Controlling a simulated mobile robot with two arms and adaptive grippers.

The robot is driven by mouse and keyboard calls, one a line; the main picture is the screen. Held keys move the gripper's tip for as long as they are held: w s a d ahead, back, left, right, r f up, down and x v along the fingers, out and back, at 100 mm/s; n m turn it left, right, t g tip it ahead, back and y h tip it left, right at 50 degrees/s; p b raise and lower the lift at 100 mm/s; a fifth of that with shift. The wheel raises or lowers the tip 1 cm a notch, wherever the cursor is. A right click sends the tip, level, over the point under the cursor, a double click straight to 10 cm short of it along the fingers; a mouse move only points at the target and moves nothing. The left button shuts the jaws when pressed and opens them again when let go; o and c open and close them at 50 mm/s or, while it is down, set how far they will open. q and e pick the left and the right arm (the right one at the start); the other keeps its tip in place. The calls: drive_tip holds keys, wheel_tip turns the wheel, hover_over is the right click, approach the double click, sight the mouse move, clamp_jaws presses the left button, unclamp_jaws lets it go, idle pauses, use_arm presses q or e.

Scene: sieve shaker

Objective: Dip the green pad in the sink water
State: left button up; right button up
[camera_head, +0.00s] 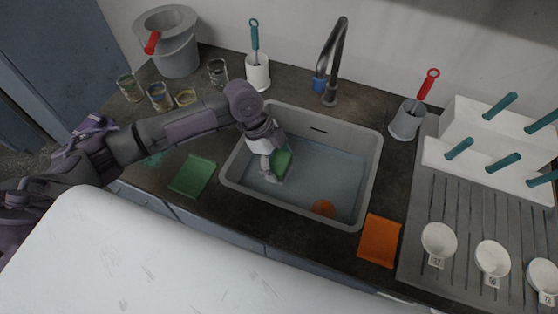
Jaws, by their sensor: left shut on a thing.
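My left arm reaches in from the left over the counter, and its gripper (273,172) is down inside the sink basin (372,165). It is shut on a green pad (283,160), which shows beside the fingers, partly hidden by them. The pad is at the left part of the sink, at or close above the grey-blue water (335,177); I cannot tell how deep it is. A flat green cloth or mat (194,175) lies on the counter left of the sink. My right gripper is not in view.
The faucet (333,60) stands behind. Brush holders (257,73) (406,122), jars (159,96), a bucket (178,50) and a drainboard (450,215) with white cups flank it.

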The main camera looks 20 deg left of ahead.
use_arm(q)
wheel_tip(320, 180, down, 15)
drive_tip(key=b, duration=1.1)
drive_tip(key=shift+f+b, duration=0.4)
drive_tip(key=shift+f, duration=0.25)
drive_tip(key=shift+r, duration=0.1)
wheel_tip(320, 180, up, 20)
drive_tip(key=p, duration=1.9)
drive_tip(key=shift+p, duration=0.4)
